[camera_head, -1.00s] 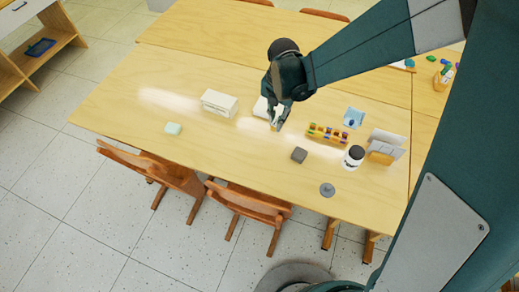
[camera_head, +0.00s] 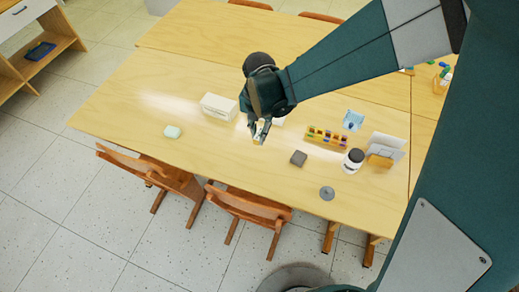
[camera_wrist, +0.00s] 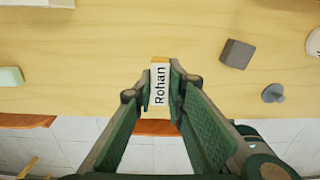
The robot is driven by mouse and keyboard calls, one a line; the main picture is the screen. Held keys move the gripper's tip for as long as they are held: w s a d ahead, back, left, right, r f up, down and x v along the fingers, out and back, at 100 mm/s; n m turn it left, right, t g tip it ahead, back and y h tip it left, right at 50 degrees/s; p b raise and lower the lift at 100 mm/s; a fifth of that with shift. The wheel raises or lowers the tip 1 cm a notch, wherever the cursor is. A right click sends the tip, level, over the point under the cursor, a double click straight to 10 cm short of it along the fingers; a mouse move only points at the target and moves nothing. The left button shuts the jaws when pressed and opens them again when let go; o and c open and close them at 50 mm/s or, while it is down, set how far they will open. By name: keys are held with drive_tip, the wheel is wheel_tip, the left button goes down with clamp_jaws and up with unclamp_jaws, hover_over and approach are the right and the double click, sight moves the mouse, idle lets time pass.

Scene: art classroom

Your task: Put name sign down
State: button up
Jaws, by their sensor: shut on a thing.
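The name sign (camera_wrist: 161,85) is a small block with a white face reading "Rohan" and a wooden-coloured edge. In the wrist view my gripper (camera_wrist: 160,88) is shut on it, with one green finger on each side. In the head view my gripper (camera_head: 259,136) is over the middle of the table (camera_head: 130,110), towards its front side, and the sign (camera_head: 258,141) shows only as a small pale piece at the fingertips. I cannot tell whether the sign touches the tabletop.
A grey block (camera_head: 298,158), a grey knobbed weight (camera_head: 327,193), a white jar (camera_head: 353,160) and a crayon holder (camera_head: 326,137) stand to the right. A white box (camera_head: 220,107) and a pale green block (camera_head: 172,132) are to the left. Chairs (camera_head: 250,208) line the front edge.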

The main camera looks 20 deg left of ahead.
drive_tip(key=b, duration=0.1)
hover_over(259, 153)
drive_tip(key=shift+w+f, duration=0.1)
drive_tip(key=shift+f, duration=2.9)
drive_tip(key=shift+f, duration=0.1)
drive_tip(key=shift+f+b, duration=0.55)
drive_tip(key=shift+f, duration=1.25)
drive_tip(key=shift+f, duration=0.2)
drive_tip(key=o, duration=0.8)
drive_tip(key=shift+c, duration=0.2)
drive_tip(key=shift+r, duration=0.3)
drive_tip(key=shift+r+p, duration=1.2)
drive_tip(key=shift+r, duration=4.75)
